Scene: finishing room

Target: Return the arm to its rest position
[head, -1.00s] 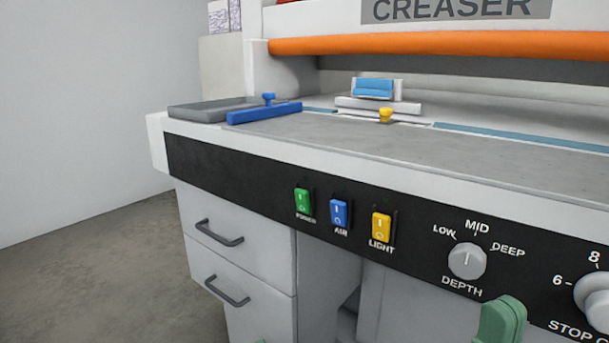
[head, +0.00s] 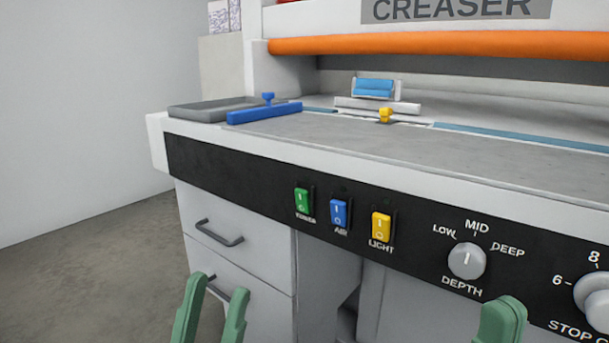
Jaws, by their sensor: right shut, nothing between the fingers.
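My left gripper (head: 217,287) shows at the bottom left of the head view as two green fingers pointing up with a gap between them. It is open, with nothing visible between the fingers, in front of the drawers of the creaser. My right gripper (head: 503,314) shows at the bottom right as a green finger shape below the depth knob. It is shut and holds nothing. Most of both arms lies outside the picture.
The creaser's black panel (head: 260,178) carries a green power switch (head: 303,203), blue air switch (head: 339,213), yellow light switch (head: 381,227) and depth knob (head: 467,261). Drawer handles (head: 218,232) stick out at left. Open floor (head: 90,265) lies further left.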

